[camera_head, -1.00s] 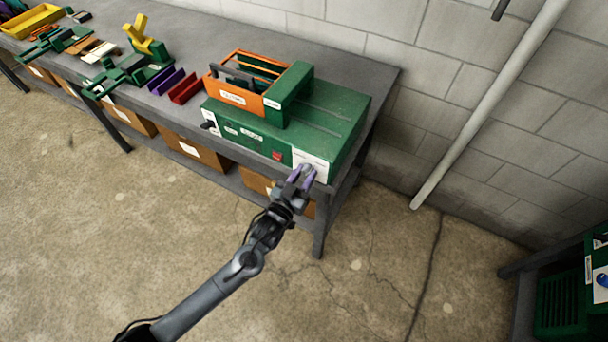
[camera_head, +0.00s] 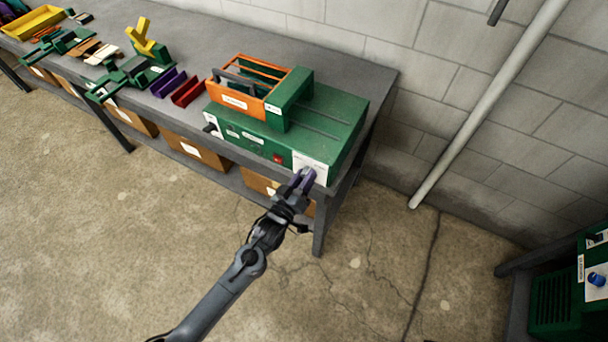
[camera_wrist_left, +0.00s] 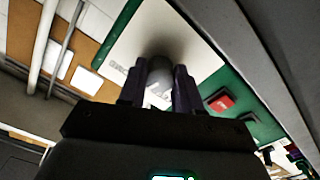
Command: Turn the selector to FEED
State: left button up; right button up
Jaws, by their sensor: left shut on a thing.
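The green machine (camera_head: 345,112) stands at the right end of the grey bench. A white plate (camera_head: 318,163) is on the right of its front. My left gripper (camera_head: 304,178) is at this plate, its purple fingers side by side. In the left wrist view the fingers are shut on a grey round selector knob (camera_wrist_left: 160,76), one on each side. Lettering on the white plate (camera_wrist_left: 150,38) is partly hidden and too blurred to read, so I cannot tell where the selector points. My right gripper is not in view.
A red button (camera_head: 278,158) is left of the plate. An orange tool tray (camera_head: 240,101) sits on top of the machine. Cardboard boxes (camera_head: 195,151) are under the bench. Another green machine with a blue knob (camera_head: 597,279) is at the right edge. The floor in front is clear.

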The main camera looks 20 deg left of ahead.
pick_arm(q)
jog(key=shift+r+n+p, duration=0.1)
jog(key=shift+n+p, duration=2.6)
jog(key=shift+n, duration=3.3)
jog(key=o, duration=1)
jog(key=shift+o, duration=0.2)
jog(key=shift+s, duration=0.15)
jog(key=s+a, duration=0.1)
jog(key=s, duration=0.9)
jog(key=shift+s, duration=0.25)
